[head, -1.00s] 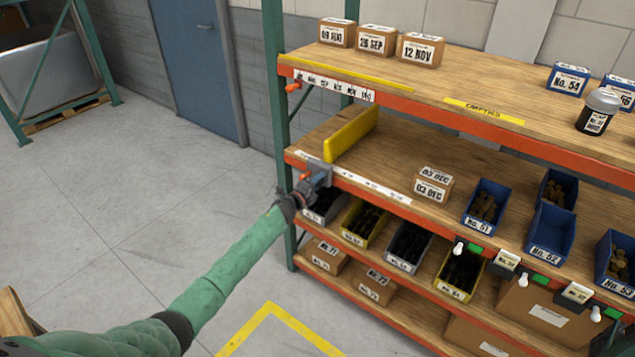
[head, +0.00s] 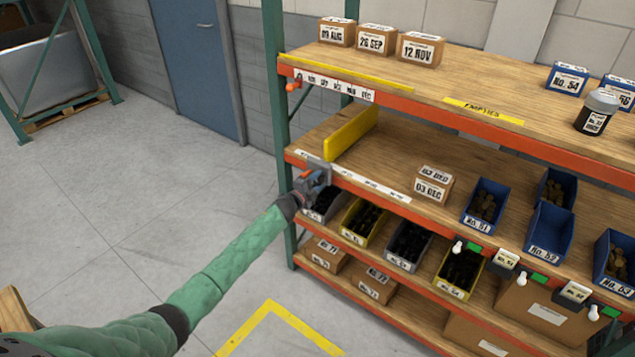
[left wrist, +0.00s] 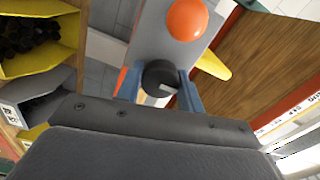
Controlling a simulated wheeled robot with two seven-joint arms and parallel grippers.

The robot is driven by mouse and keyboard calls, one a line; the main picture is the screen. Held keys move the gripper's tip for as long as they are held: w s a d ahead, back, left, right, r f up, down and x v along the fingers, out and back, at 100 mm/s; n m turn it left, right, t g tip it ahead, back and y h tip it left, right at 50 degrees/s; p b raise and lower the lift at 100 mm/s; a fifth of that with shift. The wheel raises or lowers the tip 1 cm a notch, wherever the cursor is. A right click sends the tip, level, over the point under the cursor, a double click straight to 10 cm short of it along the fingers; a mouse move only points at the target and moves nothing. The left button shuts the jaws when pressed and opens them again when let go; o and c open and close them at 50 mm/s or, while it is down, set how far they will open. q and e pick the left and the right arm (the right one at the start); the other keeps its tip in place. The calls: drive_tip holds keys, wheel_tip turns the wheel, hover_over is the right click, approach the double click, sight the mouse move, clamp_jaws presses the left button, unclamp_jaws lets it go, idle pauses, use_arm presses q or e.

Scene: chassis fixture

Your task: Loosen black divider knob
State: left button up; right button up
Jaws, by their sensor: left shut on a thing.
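The black divider knob (left wrist: 160,76) is a small dark round knob with a pale mark, on a grey bracket plate (left wrist: 150,32) in the left wrist view. The blue fingers of my left gripper (left wrist: 160,88) are on both sides of it, shut on it. In the head view my left gripper (head: 313,181) is at the left end of the middle shelf's front edge and hides the knob. The yellow divider (head: 351,134) stands upright on that shelf behind the gripper. My right gripper is not in view.
An orange knob (left wrist: 187,20) sits on the same plate, close to the black one. Below are several bins, one of them yellow (head: 363,222). A cardboard box (head: 433,185) and blue bins (head: 486,206) stand right on the middle shelf.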

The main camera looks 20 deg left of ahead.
sight(317, 183)
use_arm(q)
drive_tip(key=shift+f, duration=0.1)
drive_tip(key=o, duration=0.6)
drive_tip(key=shift+o, duration=0.6)
drive_tip(key=shift+s+a, duration=0.1)
drive_tip(key=shift+s, duration=0.15)
drive_tip(key=shift+b+v, duration=0.5)
drive_tip(key=shift+v, duration=0.5)
drive_tip(key=b+v, duration=0.1)
drive_tip(key=v, duration=0.2)
drive_tip(key=shift+s+a+f, duration=0.15)
drive_tip(key=shift+s, duration=0.15)
drive_tip(key=shift+b+v, duration=0.3)
drive_tip(key=shift+v, duration=0.55)
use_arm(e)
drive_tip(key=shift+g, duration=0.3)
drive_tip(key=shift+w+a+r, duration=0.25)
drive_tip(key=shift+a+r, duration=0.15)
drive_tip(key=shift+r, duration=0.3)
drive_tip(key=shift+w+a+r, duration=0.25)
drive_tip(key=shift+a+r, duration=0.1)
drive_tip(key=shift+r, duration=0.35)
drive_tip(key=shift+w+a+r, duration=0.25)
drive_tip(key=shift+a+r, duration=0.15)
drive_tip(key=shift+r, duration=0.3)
use_arm(q)
drive_tip(key=shift+r, duration=0.25)
